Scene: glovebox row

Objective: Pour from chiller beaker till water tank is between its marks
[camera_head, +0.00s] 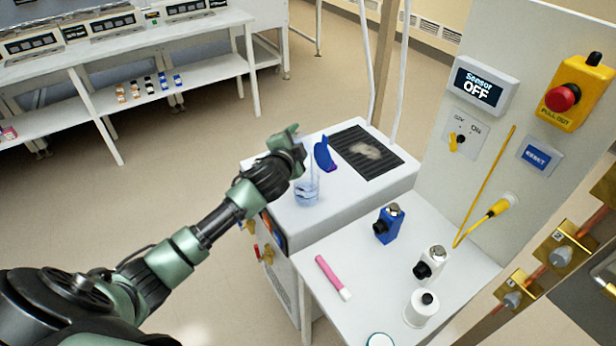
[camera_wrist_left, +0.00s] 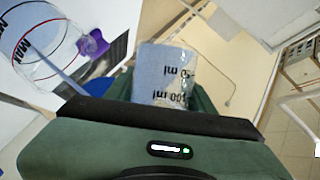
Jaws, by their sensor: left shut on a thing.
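My left gripper (camera_head: 290,143) is shut on a clear beaker above the chiller's white top (camera_head: 345,190). In the left wrist view the beaker (camera_wrist_left: 163,72) is pale blue with black ml print, which appears upside down. The clear water tank (camera_head: 306,190) stands below the gripper, with bluish water low in it. In the left wrist view the tank (camera_wrist_left: 40,45) shows MIN and MAX lettering, a red line and a dark line. A pale blue streak reaches from the tank toward the gripper; I cannot tell whether it is pouring water. The exact level against the marks is unclear. My right gripper is out of view.
A blue-purple cap (camera_head: 323,154) is beside the tank, near a dark grille (camera_head: 366,150). A control panel (camera_head: 490,150) stands at right.

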